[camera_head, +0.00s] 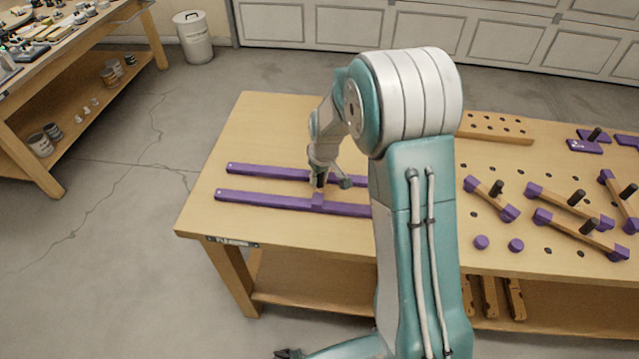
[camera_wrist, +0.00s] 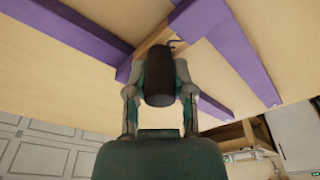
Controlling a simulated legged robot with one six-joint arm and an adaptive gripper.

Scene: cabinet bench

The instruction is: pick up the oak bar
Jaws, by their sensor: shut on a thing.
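My gripper (camera_head: 320,181) is low over the left part of the bench, by two long purple rails (camera_head: 262,172) (camera_head: 255,198). In the wrist view my gripper (camera_wrist: 158,90) is shut on the upright black handle (camera_wrist: 158,75) of an oak bar. A short stretch of the oak bar (camera_wrist: 152,40) shows past the handle, between the purple rails (camera_wrist: 85,28) (camera_wrist: 228,45). One purple end block (camera_head: 317,200) of the bar shows at the front rail. The rest of the bar is hidden by my gripper. I cannot tell whether it rests on the rails.
Several similar bars with purple ends and black handles, such as one short bar (camera_head: 490,194), lie on the right of the bench (camera_head: 240,130). Two purple discs (camera_head: 481,242) (camera_head: 516,245) lie near the front edge. A drilled wooden block (camera_head: 495,127) stands at the back.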

